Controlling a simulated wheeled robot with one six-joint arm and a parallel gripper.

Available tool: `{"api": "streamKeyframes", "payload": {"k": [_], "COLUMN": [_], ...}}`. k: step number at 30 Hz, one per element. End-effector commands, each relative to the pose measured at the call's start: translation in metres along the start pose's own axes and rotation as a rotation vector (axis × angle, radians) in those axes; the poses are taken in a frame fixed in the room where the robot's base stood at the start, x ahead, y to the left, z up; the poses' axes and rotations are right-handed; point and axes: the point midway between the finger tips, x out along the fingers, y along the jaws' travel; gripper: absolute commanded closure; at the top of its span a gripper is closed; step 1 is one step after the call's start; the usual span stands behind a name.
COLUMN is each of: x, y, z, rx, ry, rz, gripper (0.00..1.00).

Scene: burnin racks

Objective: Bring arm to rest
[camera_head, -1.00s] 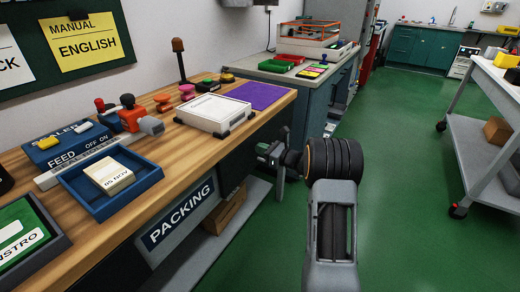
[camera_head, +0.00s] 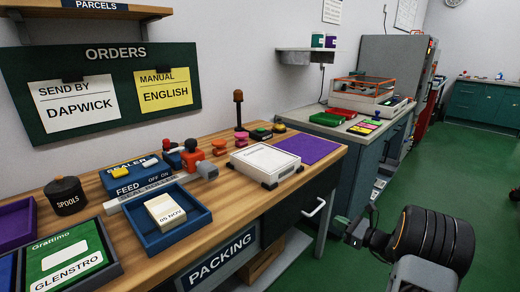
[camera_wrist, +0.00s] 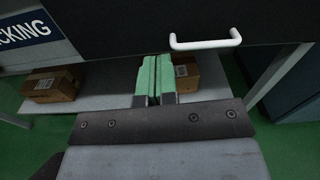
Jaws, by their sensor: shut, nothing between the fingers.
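My gripper (camera_head: 362,226) is at the lower right of the head view, off the right front corner of the packing bench (camera_head: 325,170) and below its top. In the wrist view its two green fingers (camera_wrist: 154,78) are closed together with nothing between them. They point at the open space under the bench, below a dark drawer with a white handle (camera_wrist: 206,42). The handle also shows in the head view (camera_head: 316,210). The fingers appear apart from the bench and handle, and they overlap the view of a cardboard box (camera_wrist: 187,76) on the lower shelf.
The bench bears a blue tray (camera_head: 150,236) with a dated block, a white tray (camera_head: 265,162) and a purple mat (camera_head: 305,149). Another cardboard box (camera_wrist: 52,84) lies on the lower shelf (camera_wrist: 105,92). A grey-blue cabinet (camera_head: 350,160) stands beyond. Green floor (camera_head: 440,170) is clear at right.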

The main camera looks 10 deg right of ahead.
Motion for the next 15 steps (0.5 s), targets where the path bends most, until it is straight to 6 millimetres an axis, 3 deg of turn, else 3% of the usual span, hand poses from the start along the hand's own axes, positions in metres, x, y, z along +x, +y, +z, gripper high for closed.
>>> {"api": "streamKeyframes", "payload": {"k": [4, 6, 8, 12, 15], "x": [-0.008, -0.015, -0.022, -0.046, -0.066], "y": [0.042, 0.074, 0.105, 0.168, 0.196], "z": [-0.040, -0.034, -0.014, 0.052, 0.105], "rx": [-0.122, -0.249, -0.395, -0.806, -1.110], "ry": [0.195, 0.308, 0.400, 0.569, 0.643], "rz": [0.165, 0.312, 0.472, 0.875, 1.130], "gripper": [1.00, 1.00, 1.00, 1.00, 1.00]}}
